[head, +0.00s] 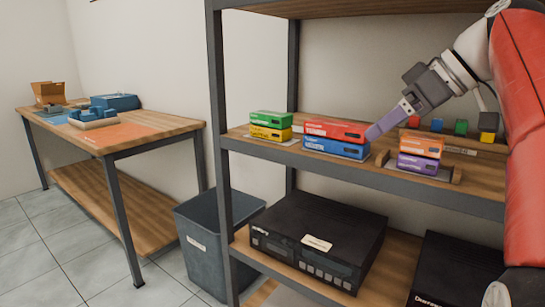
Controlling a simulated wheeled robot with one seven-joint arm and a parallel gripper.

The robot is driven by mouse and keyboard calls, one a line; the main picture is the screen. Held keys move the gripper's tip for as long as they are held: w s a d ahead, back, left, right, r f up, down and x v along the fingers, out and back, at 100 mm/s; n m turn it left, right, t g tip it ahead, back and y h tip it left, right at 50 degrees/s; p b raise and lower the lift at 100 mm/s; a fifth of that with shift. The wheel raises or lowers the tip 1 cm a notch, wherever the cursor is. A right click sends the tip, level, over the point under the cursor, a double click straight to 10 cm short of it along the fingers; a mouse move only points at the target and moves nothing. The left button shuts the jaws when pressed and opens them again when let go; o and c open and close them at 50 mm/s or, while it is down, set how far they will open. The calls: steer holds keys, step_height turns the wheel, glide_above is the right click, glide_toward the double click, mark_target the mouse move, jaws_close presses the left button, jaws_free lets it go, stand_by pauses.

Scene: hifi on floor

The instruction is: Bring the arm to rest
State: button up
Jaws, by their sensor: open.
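My gripper (374,132) is at the end of my red and grey arm, which reaches in from the right in the head view. It is over the middle shelf (360,167), angled down and to the left. Its fingertips are close to the right end of a red box (335,132) stacked on a blue box (336,148). I cannot tell whether they touch it. I see nothing held between the fingers, which overlap from this angle.
On the same shelf, a green box (270,118) sits on a yellow box (270,133), and an orange box (421,145) on a purple box (417,164). Shelf posts (219,150) flank the space. A bin (205,240) and a workbench (130,133) stand left. A black device (318,235) sits below.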

steer(key=s+a+f+m+h, duration=0.1)
steer(key=s+f+m+h, duration=0.1)
steer(key=s+f, duration=0.4)
steer(key=s+a+f+m+h, duration=0.1)
steer(key=s+f+m, duration=0.3)
steer(key=f, duration=1.1)
steer(key=s+a+f+m+h, duration=0.2)
steer(key=s+f+m+h, duration=0.2)
steer(key=s+f, duration=0.4)
step_height(320, 180, down, 3)
steer(key=shift+s+a, duration=0.1)
stand_by(1.2)
